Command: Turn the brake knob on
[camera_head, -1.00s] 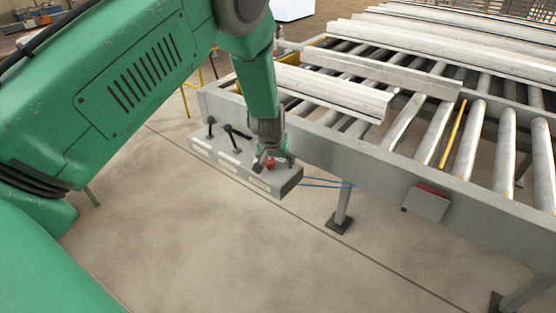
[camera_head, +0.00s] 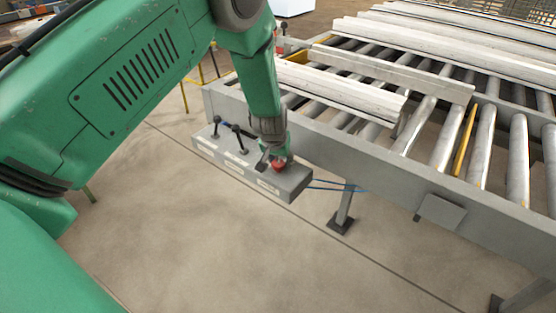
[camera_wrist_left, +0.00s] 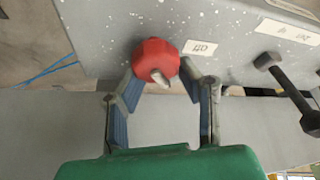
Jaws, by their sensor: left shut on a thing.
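The red brake knob (camera_head: 278,167) sits on top of a grey control box (camera_head: 293,186), near its right end. In the left wrist view the knob (camera_wrist_left: 155,60) is a faceted red piece with a pale pointer. My left gripper (camera_head: 274,158) comes down from above onto the knob. In the left wrist view its two fingers (camera_wrist_left: 160,80) are shut on the knob, one at each side. A white label reading "on" upside down (camera_wrist_left: 201,48) is beside the knob. My right gripper is not in view.
Two black levers (camera_head: 238,139) (camera_head: 216,126) stand on the box left of the knob. A roller conveyor (camera_head: 380,160) with pale profiles (camera_head: 335,90) lies behind. Blue cables (camera_head: 335,186) run from the box. The concrete floor in front is clear.

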